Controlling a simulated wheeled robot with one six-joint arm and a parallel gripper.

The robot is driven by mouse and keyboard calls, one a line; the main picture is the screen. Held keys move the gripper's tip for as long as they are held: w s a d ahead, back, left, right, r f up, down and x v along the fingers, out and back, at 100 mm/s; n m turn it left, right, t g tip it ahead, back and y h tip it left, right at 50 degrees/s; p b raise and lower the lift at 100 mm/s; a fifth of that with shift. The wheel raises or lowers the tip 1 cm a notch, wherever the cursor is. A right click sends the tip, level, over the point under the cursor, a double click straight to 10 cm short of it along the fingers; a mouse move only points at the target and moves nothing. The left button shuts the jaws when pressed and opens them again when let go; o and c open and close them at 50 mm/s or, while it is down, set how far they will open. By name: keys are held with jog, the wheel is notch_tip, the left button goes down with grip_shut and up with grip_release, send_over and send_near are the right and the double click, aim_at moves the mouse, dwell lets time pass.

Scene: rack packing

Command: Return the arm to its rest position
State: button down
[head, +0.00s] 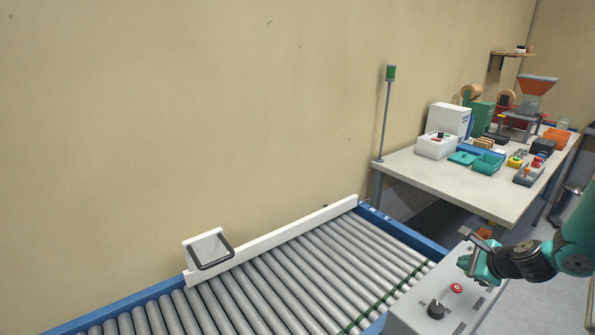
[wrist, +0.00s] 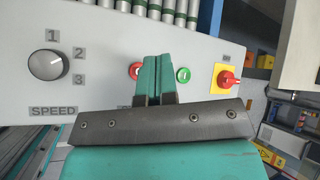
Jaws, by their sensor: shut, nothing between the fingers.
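My teal gripper (head: 466,263) is at the lower right of the head view, above a grey control box (head: 405,318). In the wrist view my gripper (wrist: 157,62) has its two fingers together, with nothing between them. The fingertips are in front of the box's panel (wrist: 115,50), between a red button (wrist: 135,71) and a green button (wrist: 183,75), and partly cover the red one. I cannot tell whether they touch the panel.
A roller conveyor (head: 280,275) with blue rails runs beside the box. A white rail with a bracket (head: 208,248) lines its wall side. A workbench (head: 450,188) with bins and machines stands at right, beside a pole with a green lamp (head: 390,73).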

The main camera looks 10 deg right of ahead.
jog(key=w+a+r+n+g+y, duration=0.1)
jog(key=a+r+n+y, duration=0.1)
jog(key=a+r+n, duration=0.45)
jog(key=w+a+r+n+g+y, duration=0.15)
jog(key=a+r+n, duration=0.25)
jog(key=a, duration=0.6)
jog(key=a+r+n+g+y, duration=0.1)
jog(key=a+r+n+g, duration=0.1)
jog(key=a+r+n, duration=0.45)
jog(key=s+a+r+n+g, duration=0.1)
jog(key=s+a+r+n, duration=0.15)
jog(key=a, duration=0.35)
jog(key=s+a+r+n+g, duration=0.1)
jog(key=s+a+r+n, duration=0.1)
jog(key=s+a+n, duration=0.3)
jog(key=s+a+r+n+g, duration=0.1)
jog(key=s+a+r+n, duration=0.1)
jog(key=s, duration=0.5)
jog(key=s+a+r+n+g+b, duration=0.1)
jog(key=s+a+r+n, duration=0.1)
jog(key=s+a+n, duration=0.3)
jog(key=s+n+h, duration=0.1)
jog(key=s, duration=0.2)
jog(key=shift+r+n+g, duration=0.15)
jog(key=shift+n+g, duration=0.2)
